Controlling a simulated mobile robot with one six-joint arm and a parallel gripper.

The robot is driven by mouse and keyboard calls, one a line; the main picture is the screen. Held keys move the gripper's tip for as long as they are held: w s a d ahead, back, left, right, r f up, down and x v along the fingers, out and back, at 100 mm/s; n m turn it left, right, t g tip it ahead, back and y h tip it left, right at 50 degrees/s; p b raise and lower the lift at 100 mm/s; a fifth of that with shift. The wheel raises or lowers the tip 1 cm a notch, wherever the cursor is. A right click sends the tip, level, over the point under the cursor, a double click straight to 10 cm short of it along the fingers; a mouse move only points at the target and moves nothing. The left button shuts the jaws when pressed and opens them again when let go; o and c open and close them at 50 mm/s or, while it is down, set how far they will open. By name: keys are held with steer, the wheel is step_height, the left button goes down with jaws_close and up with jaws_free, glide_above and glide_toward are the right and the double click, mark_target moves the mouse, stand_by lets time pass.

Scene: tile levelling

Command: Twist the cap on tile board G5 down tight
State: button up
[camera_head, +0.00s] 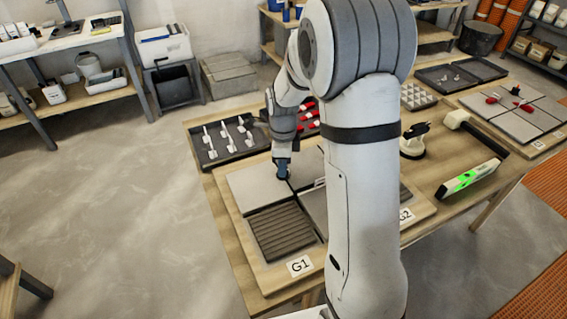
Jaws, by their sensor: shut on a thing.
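My gripper (283,171) points straight down at a seam between grey tiles on the near tile board (262,271). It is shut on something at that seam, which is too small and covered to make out. The board's readable labels are G1 (299,266) and G2 (406,214); I see no G5 label. The board holds smooth grey tiles (255,186) and one dark ribbed tile (282,232). My arm hides much of its right side. A second tile board (555,143) with red caps (527,108) lies at the far right; its labels are unreadable.
A dark tray of white clips (205,162) and red caps (307,115) lie behind the near board. A suction lifter (413,145), a mallet (457,118) and a level with a green light (468,180) lie on the table's right part. Dark trays (440,78) stand behind.

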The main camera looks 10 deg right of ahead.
steer(key=shift+w+r, duration=0.15)
steer(key=o, duration=1)
steer(key=shift+r, duration=3.8)
